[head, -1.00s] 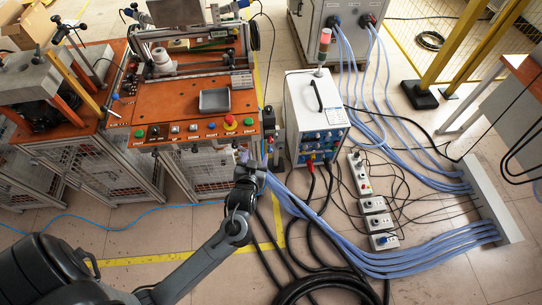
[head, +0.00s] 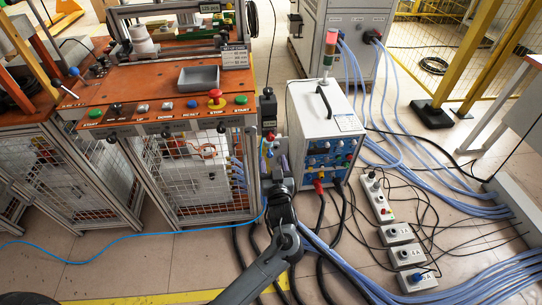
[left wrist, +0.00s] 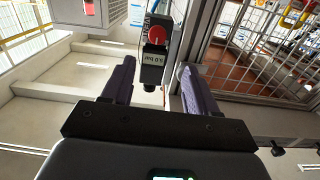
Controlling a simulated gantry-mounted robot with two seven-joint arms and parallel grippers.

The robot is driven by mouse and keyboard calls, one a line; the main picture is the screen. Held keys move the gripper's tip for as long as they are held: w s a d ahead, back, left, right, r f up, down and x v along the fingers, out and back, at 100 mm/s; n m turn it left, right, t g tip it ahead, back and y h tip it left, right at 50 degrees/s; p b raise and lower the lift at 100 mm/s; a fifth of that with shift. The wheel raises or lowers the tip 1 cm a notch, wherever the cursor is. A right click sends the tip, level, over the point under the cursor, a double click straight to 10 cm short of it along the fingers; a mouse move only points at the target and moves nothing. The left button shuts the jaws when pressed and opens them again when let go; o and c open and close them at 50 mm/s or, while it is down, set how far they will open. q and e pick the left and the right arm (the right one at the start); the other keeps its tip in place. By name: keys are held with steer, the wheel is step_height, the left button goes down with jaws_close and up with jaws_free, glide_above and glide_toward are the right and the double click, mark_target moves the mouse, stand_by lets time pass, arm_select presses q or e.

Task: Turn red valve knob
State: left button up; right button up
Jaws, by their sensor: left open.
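The red valve knob (left wrist: 157,34) shows in the left wrist view on a dark unit with a small "5.0 bar" display, upside down in the picture. In the head view a small red spot (head: 270,137) below the dark box beside the bench seems to be this knob, though it is too small to be sure. My left gripper (left wrist: 158,80) is open and empty. Its two purple-grey fingers stand apart, and the knob lies beyond their tips, between them in the picture. In the head view the left gripper (head: 277,163) is just below the red spot. My right gripper is not in view.
The bench's mesh-sided frame (head: 195,175) stands close on the left, under the button panel with a red stop button (head: 215,95). Thick cables (head: 335,240) and power strips (head: 400,235) lie on the floor.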

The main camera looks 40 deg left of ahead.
mark_target(271, 139)
arm_select(q)
steer(key=b+x, duration=0.2)
steer(key=x, duration=0.1)
steer(key=b+x, duration=0.1)
steer(key=x, duration=0.2)
steer(key=f+b+x, duration=0.1)
steer(key=b+x, duration=0.1)
steer(key=x, duration=0.1)
steer(key=shift+w+d+b, duration=0.15)
steer(key=shift+w+b, duration=0.15)
steer(key=shift+b+x, duration=0.35)
steer(key=shift+x, duration=0.7)
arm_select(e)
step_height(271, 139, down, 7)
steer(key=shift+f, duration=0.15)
arm_select(q)
steer(key=shift+r, duration=0.15)
